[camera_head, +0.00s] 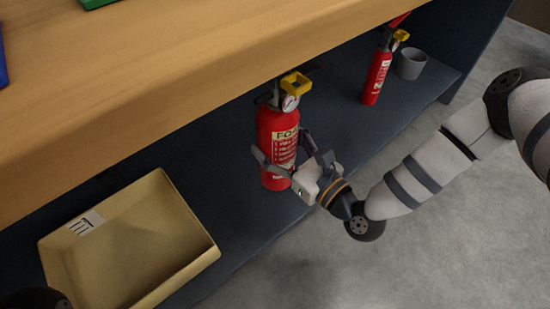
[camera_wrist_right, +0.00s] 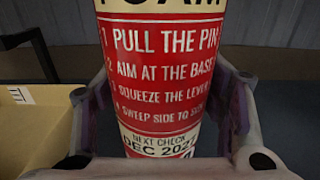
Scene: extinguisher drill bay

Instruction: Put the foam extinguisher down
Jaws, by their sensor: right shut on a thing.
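The red foam extinguisher (camera_head: 277,140) has a yellow handle, a round gauge and a cream label. It stands roughly upright at the dark lower shelf; I cannot tell if its base touches the shelf. My right gripper (camera_head: 280,163) is shut on its body from the front right. In the right wrist view the extinguisher (camera_wrist_right: 160,70) fills the middle, with a finger on each side and its instruction label facing the camera. Its base is hidden there. My left gripper is not in view.
A tan tray (camera_head: 190,268) with a marked tag sits on the dark shelf (camera_head: 232,228) at the left. A smaller red extinguisher (camera_head: 377,78) and a grey cup (camera_head: 411,63) stand farther right. The wooden top (camera_head: 200,90) overhangs the shelf. Shelf space between the extinguishers is clear.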

